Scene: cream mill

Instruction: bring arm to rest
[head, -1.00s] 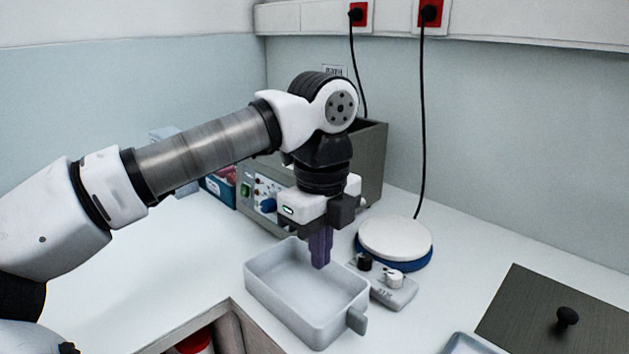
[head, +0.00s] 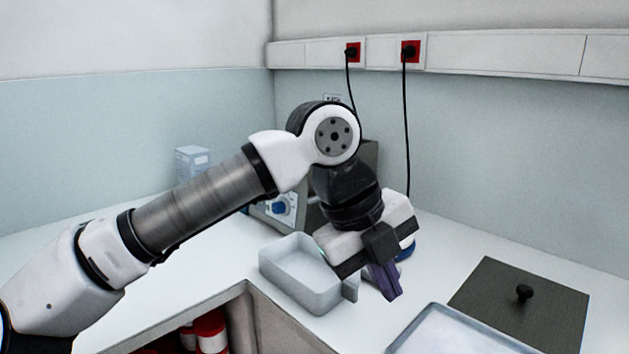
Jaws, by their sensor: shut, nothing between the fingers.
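My gripper (head: 391,297) is at the lower right end of my arm, above the white counter. Its purple fingers are together with nothing between them. It is tilted, with the fingers pointing down and to the right. It appears just right of a grey-white tray (head: 287,285) with a side handle, and its body overlaps the tray's right edge in the picture. The gripper hides most of the round blue-based plate (head: 408,250) behind it.
A grey box with a blue knob (head: 281,207) stands behind my arm. A dark lid with a black knob (head: 488,300) lies at the right, beside a shallow metal tray (head: 455,335). Red containers (head: 210,330) sit below the counter's edge. Black cords (head: 406,130) hang from the wall sockets.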

